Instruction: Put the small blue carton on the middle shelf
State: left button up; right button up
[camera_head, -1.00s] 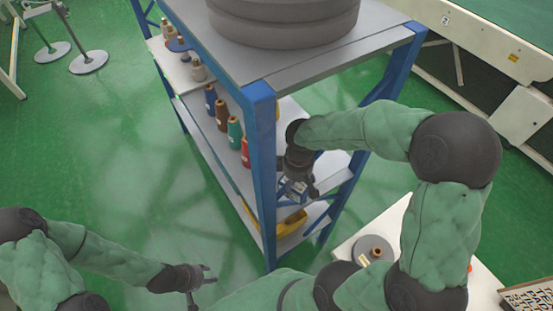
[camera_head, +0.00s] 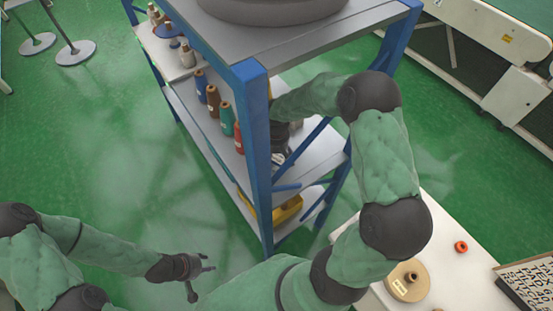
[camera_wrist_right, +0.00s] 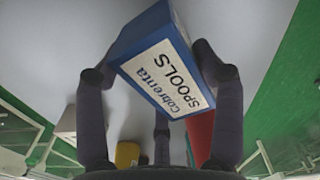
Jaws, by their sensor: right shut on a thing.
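The small blue carton (camera_wrist_right: 165,60) has a white label reading "Cobrenta SPOOLS". In the right wrist view it is tilted between the two fingers of my right gripper (camera_wrist_right: 160,80), which is shut on it. In the head view the right gripper (camera_head: 285,140) is inside the blue-framed rack, partly hidden by the front post. The carton (camera_head: 279,158) barely shows below it, over the grey middle shelf (camera_head: 318,152); I cannot tell whether it touches the shelf. My left gripper (camera_head: 205,272) is open and empty at the lower left, outside the rack.
Several thread spools (camera_head: 226,118) stand along the left side of the middle shelf. A yellow object (camera_head: 287,210) lies on the bottom shelf. A white table (camera_head: 440,225) with a tan spool (camera_head: 408,281) stands at right.

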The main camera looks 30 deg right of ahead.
jog(key=shift+f, duration=0.9)
jog(key=shift+f, duration=0.2)
jog(key=o, duration=1.3)
jog(key=shift+r, duration=0.15)
